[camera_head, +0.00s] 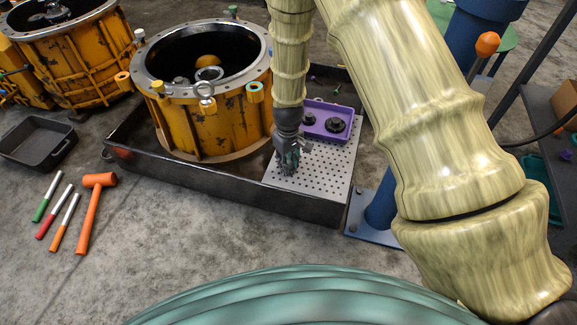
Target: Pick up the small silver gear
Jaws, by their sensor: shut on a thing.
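My gripper (287,165) points down, low over the perforated grey plate (325,171) near its left edge. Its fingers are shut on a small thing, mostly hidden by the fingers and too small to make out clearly. It is where a small silver gear would have to be, as no other loose silver gear shows on the bare plate. I cannot tell whether the held thing touches the plate. A purple tray (318,134) with dark round gears (334,126) lies at the plate's back end.
An orange transmission housing (213,125) with a silver rim stands in the dark tray (235,189), left of my gripper. A black bin (37,142), an orange mallet (93,208) and several coloured markers lie on the floor at left. A blue post stands at right.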

